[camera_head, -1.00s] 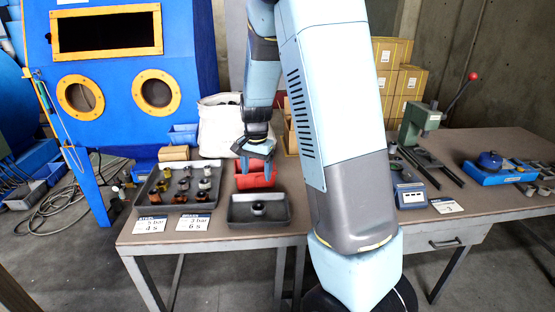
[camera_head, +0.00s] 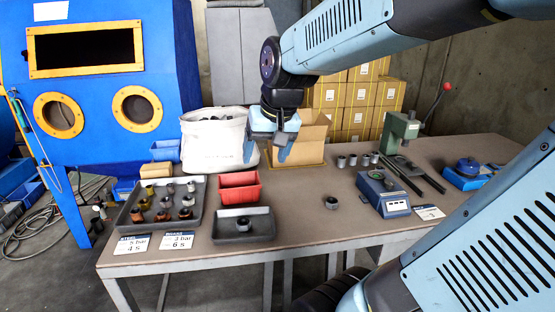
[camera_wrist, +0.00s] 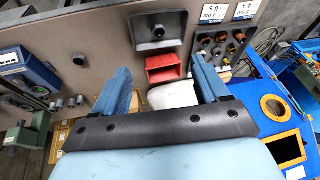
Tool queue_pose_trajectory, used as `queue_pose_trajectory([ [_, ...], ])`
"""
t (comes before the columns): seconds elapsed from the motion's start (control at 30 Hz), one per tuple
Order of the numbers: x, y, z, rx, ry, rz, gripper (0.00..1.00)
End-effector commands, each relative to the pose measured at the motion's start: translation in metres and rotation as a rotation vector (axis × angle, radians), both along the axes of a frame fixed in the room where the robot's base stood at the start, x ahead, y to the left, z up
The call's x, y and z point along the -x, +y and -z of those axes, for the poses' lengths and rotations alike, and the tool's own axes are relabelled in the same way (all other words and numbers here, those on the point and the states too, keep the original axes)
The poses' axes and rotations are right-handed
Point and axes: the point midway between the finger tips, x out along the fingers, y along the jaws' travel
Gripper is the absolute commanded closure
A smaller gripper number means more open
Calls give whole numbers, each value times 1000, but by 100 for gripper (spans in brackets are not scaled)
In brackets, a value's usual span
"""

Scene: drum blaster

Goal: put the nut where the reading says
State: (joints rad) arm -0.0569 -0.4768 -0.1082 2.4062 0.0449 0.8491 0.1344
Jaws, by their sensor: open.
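A dark, ring-shaped nut (camera_head: 331,203) lies on the bare table, left of a blue box with a small display (camera_head: 397,207); I cannot read the display. The nut also shows in the wrist view (camera_wrist: 79,59). A similar dark piece (camera_head: 242,224) sits in a grey tray (camera_head: 262,234). My gripper (camera_head: 267,152) is open and empty, above the table's back edge by the white sack, behind and left of the nut. In the wrist view its fingers (camera_wrist: 160,70) stand wide apart with nothing between them.
A grey tray (camera_head: 126,226) holds several metal pieces; cards stand before it, one reading "5 bar 4 s" (camera_head: 132,244). A red bin (camera_head: 239,194), white sack (camera_head: 214,160) and green press (camera_head: 398,135) stand further back. Small cylinders (camera_head: 353,160) lie near the press. The table's middle front is clear.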

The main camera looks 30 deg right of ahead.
Motion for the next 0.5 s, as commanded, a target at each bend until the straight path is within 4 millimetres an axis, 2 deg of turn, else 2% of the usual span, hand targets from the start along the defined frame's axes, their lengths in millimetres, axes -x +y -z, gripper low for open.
queue_pose_trajectory([
  [0.1, 28, 0, -11, 43, -51, -58, 26],
  [0.3, 64, 0, -20, 112, -109, -135, 26],
  [0.33, 68, -1, -20, 121, -114, -143, 26],
  [0.4, 74, 13, -21, 136, -125, -158, 26],
  [0.5, 79, 14, -21, 149, -133, -169, 26],
])
